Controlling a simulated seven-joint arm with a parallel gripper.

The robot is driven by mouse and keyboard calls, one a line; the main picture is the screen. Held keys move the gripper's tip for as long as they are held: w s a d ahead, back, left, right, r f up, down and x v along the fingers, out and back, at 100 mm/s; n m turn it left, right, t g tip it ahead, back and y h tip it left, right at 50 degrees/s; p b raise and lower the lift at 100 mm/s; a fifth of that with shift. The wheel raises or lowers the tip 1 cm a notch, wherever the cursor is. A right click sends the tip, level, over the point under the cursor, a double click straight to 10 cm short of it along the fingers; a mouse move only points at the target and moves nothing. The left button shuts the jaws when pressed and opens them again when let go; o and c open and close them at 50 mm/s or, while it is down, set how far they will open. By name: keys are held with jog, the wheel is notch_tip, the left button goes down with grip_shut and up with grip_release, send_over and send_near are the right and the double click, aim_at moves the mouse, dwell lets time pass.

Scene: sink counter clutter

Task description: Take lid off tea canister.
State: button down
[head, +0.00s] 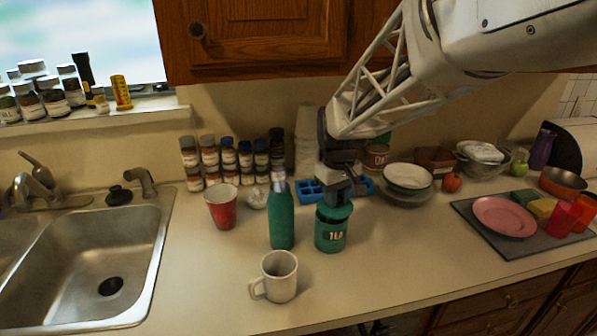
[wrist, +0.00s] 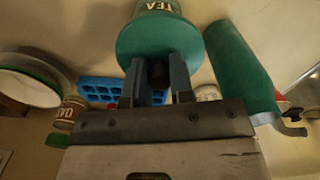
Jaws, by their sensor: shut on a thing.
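The green tea canister (head: 330,240) stands upright on the counter, with its TEA label facing the head camera. My gripper (head: 335,196) points down from above and is shut on the lid's dark knob. In the wrist view, the gripper's fingers (wrist: 158,80) close around the knob at the middle of the lid (wrist: 150,40). The canister (wrist: 158,8) shows beyond the lid, partly cut off by the frame edge.
A green bottle (head: 281,215) stands close left of the canister. A white mug (head: 277,277) is in front, and a red cup (head: 221,207) further left. A blue tray (head: 311,190) lies behind. Bowls (head: 408,178) stand to the right. Counter right of the canister is clear.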

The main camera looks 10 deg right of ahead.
jog(key=s+a+r, duration=0.1)
jog(key=s, duration=1.3)
jog(key=shift+r, duration=0.15)
jog(key=shift+w+d, duration=0.1)
dwell(0.3)
jog(key=w+d+f, duration=0.2)
jog(key=d+f, duration=0.4)
jog(key=d, duration=0.4)
jog(key=shift+d+f, duration=0.25)
jog(key=shift+d, duration=0.05)
jog(key=shift+f, duration=0.1)
jog(key=shift+f, duration=1.9)
jog(key=shift+f, duration=2)
